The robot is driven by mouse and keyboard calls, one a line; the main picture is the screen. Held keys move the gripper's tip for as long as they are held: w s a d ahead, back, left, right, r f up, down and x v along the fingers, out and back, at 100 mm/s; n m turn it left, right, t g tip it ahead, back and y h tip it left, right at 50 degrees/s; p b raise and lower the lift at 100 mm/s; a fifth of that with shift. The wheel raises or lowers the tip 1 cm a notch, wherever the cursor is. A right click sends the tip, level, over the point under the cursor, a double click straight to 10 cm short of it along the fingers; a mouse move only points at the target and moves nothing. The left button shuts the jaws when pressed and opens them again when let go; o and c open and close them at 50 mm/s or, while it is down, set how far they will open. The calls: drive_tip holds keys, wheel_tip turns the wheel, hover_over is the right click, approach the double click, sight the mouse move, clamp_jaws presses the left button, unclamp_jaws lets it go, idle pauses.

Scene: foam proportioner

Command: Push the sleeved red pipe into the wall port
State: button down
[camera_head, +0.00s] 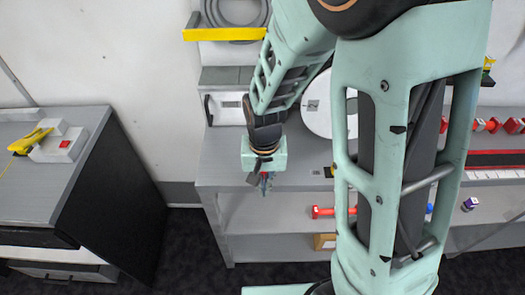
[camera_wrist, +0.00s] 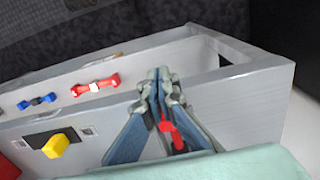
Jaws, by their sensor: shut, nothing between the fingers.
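My gripper (camera_head: 265,178) is shut and empty; its fingertips (camera_wrist: 158,78) meet in the wrist view. It hangs over the left part of the grey bench. A small red piece (camera_wrist: 171,132) shows between the finger linkages; I cannot tell what it is. A red bar-like piece with a pale middle band (camera_wrist: 95,87) lies on the bench's lower level, apart from the gripper. It also shows in the head view (camera_head: 330,211), to the gripper's lower right. I cannot tell whether it is the sleeved pipe. I cannot pick out the wall port; my arm hides part of the wall.
The grey bench (camera_head: 230,170) has a blue piece (camera_wrist: 37,102) beside the red one. A yellow knob on a black plate (camera_wrist: 58,145) is near the gripper. A white disc (camera_head: 317,105) stands behind. A dark cabinet (camera_head: 120,185) is left, across a floor gap.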

drive_tip(key=w, duration=0.2)
drive_tip(key=w+f, duration=0.1)
drive_tip(key=w, duration=0.1)
drive_tip(key=shift+p, duration=0.4)
drive_tip(key=shift+w, duration=0.15)
drive_tip(key=w, duration=0.7)
drive_tip(key=w+b, duration=0.1)
drive_tip(key=w, duration=0.2)
drive_tip(key=shift+w+d+f, duration=0.15)
drive_tip(key=shift+w+d, duration=0.1)
drive_tip(key=shift+w, duration=0.05)
drive_tip(key=shift+s, duration=0.2)
